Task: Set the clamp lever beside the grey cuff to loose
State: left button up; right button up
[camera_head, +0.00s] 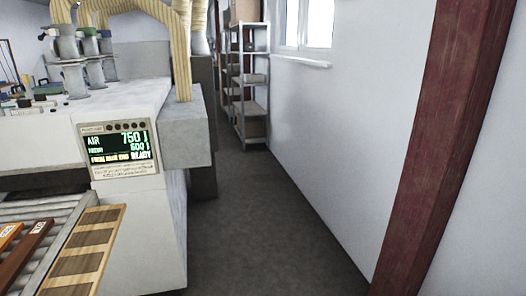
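At the far left, several pale grey flanged ports (74,75) stand on top of a white machine (150,95). Green bands (88,33) show on the ports behind the nearest one. A small dark part (44,36) sticks out to the left near the top of the nearest port; I cannot tell whether it is a clamp lever. I cannot make out for sure which cuff is the grey one, or any lever's setting. Neither of my grippers is in view.
Beige ribbed hoses (182,50) arch down to the machine. A lit display panel (121,148) is on its front. A roller conveyor (50,212) with wooden boards lies at lower left. The floor (265,230) is clear up to a shelf rack (249,95). A reddish post (440,150) stands at right.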

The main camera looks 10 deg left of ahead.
aim_at(45, 33)
jog(key=i+u, duration=0.35)
jog(key=i, duration=0.2)
jog(key=i+l+u, duration=0.15)
jog(key=i+u, duration=0.2)
jog(key=i, duration=0.2)
